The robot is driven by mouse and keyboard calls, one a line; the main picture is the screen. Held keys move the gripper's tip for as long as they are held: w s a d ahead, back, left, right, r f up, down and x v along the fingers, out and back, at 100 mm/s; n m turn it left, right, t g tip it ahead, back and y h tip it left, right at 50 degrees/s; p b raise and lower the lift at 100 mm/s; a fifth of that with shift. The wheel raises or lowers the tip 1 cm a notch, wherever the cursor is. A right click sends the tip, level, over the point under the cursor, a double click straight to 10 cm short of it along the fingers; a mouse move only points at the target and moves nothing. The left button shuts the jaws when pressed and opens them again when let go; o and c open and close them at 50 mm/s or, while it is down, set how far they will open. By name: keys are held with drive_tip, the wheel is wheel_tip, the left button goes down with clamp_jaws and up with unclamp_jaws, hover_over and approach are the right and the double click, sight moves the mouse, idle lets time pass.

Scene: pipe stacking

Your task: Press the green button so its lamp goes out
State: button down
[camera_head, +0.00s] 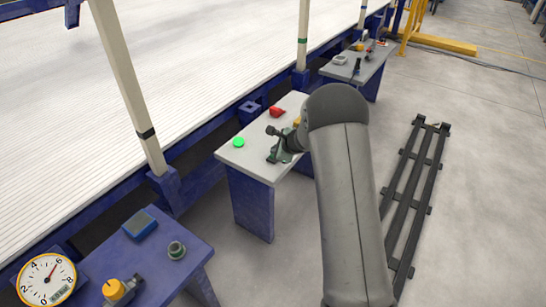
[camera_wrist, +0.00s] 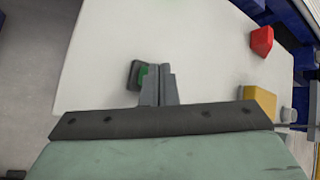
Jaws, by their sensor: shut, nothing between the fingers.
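In the wrist view the green button (camera_wrist: 143,72) sits in a dark square housing and is partly hidden behind my fingers. I cannot tell whether the tips touch the button.
A red block-like part (camera_head: 277,111) and a yellow part (camera_wrist: 259,98) stand on the same table. A blue bench (camera_head: 190,240) with a dial gauge (camera_head: 47,281) is at lower left. Another table (camera_head: 350,68) stands farther back. A dark rack (camera_head: 412,190) lies at right.

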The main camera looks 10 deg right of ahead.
drive_tip(key=shift+f+b, duration=0.45)
drive_tip(key=shift+b, duration=0.05)
idle(0.3)
drive_tip(key=shift+r, duration=0.2)
drive_tip(key=shift+r+p, duration=0.7)
drive_tip(key=shift+r, duration=0.1)
drive_tip(key=shift+r+p, duration=2.25)
drive_tip(key=shift+r, duration=0.75)
